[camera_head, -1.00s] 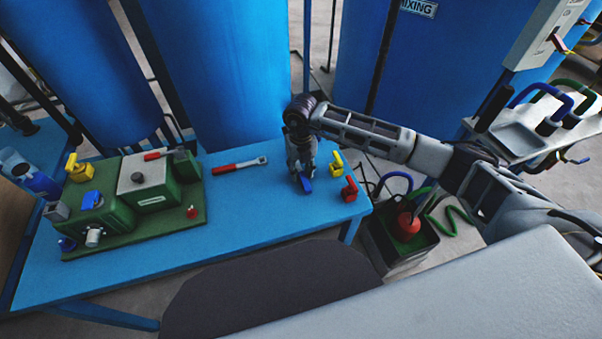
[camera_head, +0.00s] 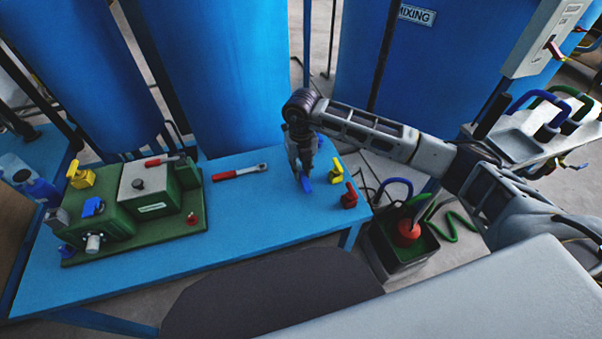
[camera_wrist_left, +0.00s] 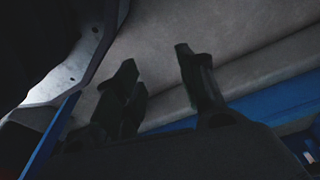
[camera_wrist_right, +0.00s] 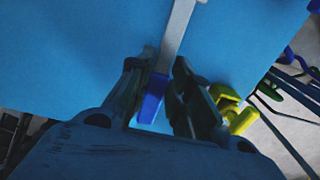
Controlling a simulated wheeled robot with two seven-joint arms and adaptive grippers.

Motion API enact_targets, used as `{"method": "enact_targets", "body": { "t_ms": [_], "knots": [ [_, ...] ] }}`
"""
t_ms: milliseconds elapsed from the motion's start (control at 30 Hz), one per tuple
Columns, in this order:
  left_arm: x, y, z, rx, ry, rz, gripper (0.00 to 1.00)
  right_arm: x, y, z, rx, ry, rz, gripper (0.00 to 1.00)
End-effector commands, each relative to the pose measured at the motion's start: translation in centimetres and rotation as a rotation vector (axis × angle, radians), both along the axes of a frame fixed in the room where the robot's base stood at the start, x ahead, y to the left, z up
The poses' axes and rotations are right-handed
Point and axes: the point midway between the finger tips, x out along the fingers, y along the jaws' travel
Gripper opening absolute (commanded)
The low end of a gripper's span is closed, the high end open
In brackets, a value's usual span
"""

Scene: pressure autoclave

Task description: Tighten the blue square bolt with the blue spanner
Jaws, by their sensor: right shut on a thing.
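The blue spanner (camera_head: 306,184) is on the right part of the blue table, largely hidden by my right gripper (camera_head: 304,176), which points down and is shut on it. In the right wrist view its blue part (camera_wrist_right: 152,102) shows between the fingertips of that gripper (camera_wrist_right: 158,85). A blue square piece (camera_head: 93,206), which looks like the blue square bolt, is on top of the green machine (camera_head: 165,207) at the left of the table. My left gripper shows only in the left wrist view (camera_wrist_left: 155,65), open and empty, with its fingers apart.
A red-handled ratchet (camera_head: 240,172) lies between the gripper and the machine. The front middle of the table (camera_head: 250,215) is clear. Large blue tanks (camera_head: 235,75) stand behind.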

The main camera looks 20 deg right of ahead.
Motion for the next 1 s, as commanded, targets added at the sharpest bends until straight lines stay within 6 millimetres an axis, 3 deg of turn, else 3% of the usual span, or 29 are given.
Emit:
{"method": "enact_targets", "body": {
  "t_ms": [200, 400, 1000],
  "knots": [
    [0.0, 0.3, -0.8, 0.003, -0.011, 0.002, 0.40, 0.1, 0.0, 3.5, 0.000, -0.003, 0.000, 0.00],
    [0.1, 0.7, -1.4, 0.006, -0.020, 0.003, 0.40, 0.0, 0.0, 5.6, 0.000, -0.001, 0.001, 0.00],
    [-0.7, 0.9, -1.9, 0.009, -0.009, 0.002, 0.40, 0.0, 0.0, 6.4, 0.000, -0.001, 0.000, 0.00]
  ]
}}
